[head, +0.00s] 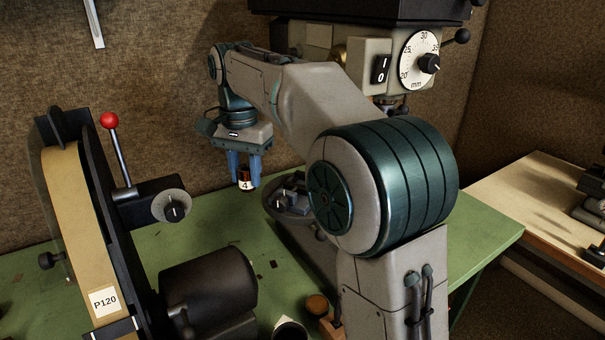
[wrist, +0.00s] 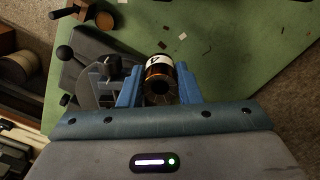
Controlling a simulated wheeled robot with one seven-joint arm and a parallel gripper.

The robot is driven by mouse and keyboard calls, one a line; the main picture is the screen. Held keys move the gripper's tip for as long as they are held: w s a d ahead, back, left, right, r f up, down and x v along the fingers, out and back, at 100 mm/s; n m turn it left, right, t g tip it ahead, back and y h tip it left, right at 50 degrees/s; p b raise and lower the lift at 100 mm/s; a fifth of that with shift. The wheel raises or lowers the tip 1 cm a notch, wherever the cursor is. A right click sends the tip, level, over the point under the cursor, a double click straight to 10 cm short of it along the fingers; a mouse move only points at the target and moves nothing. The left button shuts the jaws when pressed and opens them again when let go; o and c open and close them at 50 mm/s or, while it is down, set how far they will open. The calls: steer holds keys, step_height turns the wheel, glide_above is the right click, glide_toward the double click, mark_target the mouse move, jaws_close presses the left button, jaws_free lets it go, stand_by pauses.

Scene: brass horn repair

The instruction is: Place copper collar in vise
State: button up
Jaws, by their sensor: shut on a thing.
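The copper collar (head: 245,174) is a short dark copper cylinder with a white label marked 4. My gripper (head: 244,166) is shut on it, with one blue finger on each side, and holds it above the green bench. In the wrist view the collar (wrist: 159,79) shows its hollow end between the fingertips (wrist: 160,85). A grey round fixture with small jaw-like parts (head: 290,194) stands just right of the gripper and looks like the vise. In the wrist view this fixture (wrist: 104,84) is left of the collar, partly hidden by a finger. The collar is outside it.
A belt sander (head: 62,220) with a red-knobbed lever (head: 109,121) stands at the left front. A machine head with a millimetre dial (head: 421,60) overhangs the fixture. The green bench (head: 200,245) has scattered small scraps. A wooden bench (head: 540,200) is at right.

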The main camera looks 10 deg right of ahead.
steer(key=w+d, duration=0.1)
steer(key=d, duration=0.2)
steer(key=w+d+p, duration=0.1)
steer(key=d, duration=0.3)
steer(key=w+d+p, duration=0.1)
steer(key=d, duration=0.3)
steer(key=shift+w+d, duration=0.15)
steer(key=shift+w, duration=0.25)
steer(key=f, duration=0.1)
steer(key=d+f, duration=0.1)
steer(key=f, duration=0.1)
steer(key=shift+d+p, duration=0.15)
steer(key=shift+p, duration=0.15)
jaws_close()
steer(key=shift+f, duration=0.2)
steer(key=shift+w+f, duration=0.1)
steer(key=shift+w, duration=0.15)
steer(key=shift+s+f, duration=0.1)
steer(key=shift+s, duration=0.05)
steer(key=o, duration=1.1)
jaws_free()
steer(key=shift+c, duration=0.2)
